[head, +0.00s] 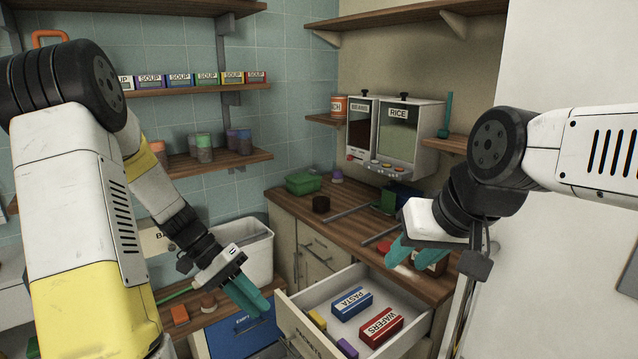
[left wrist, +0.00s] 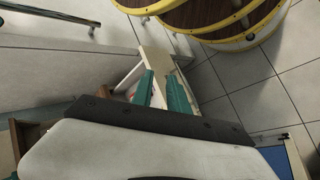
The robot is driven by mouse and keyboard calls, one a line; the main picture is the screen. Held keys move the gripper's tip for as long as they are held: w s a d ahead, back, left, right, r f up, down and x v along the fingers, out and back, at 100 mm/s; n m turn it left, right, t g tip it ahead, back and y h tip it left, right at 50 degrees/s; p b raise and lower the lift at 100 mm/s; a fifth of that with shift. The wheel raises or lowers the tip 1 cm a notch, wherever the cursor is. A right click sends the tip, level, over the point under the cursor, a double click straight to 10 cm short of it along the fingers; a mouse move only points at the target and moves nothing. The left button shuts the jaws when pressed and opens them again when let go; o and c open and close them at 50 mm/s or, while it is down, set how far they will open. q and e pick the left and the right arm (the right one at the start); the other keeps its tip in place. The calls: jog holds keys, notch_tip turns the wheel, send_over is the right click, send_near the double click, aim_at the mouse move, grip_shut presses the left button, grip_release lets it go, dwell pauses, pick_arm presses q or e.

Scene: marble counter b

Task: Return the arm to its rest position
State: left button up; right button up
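My left gripper (head: 247,295) hangs at the lower middle of the head view, in front of the left end of the open drawer (head: 288,318). Its teal fingers show apart in the left wrist view (left wrist: 163,88), with nothing held between them. My left arm (head: 70,200) comes in from the left, bent downward. My right gripper (head: 413,254) is over the right part of the wooden counter (head: 345,222), its teal fingers apart. A dark brown item lies close behind its fingers; I cannot tell whether they touch.
The drawer holds a blue PASTA box (head: 351,304), a red WAFERS box (head: 381,327) and smaller boxes. A white bin (head: 256,254) stands behind my left gripper. A dispenser (head: 396,136) hangs above the counter. Shelves (head: 190,89) with soup boxes line the left wall.

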pick_arm(q)
jog(key=s+r+n+t+y, duration=0.1)
jog(key=s+r+t+y, duration=0.2)
jog(key=r, duration=0.6)
jog(key=s+r+n+t+y, duration=0.1)
jog(key=s+r+t+y, duration=0.2)
jog(key=s+r+t, duration=0.3)
notch_tip(320, 180, up, 4)
jog(key=shift+s+a+f, duration=0.1)
jog(key=shift+s+a, duration=0.05)
jog(key=shift+s, duration=0.3)
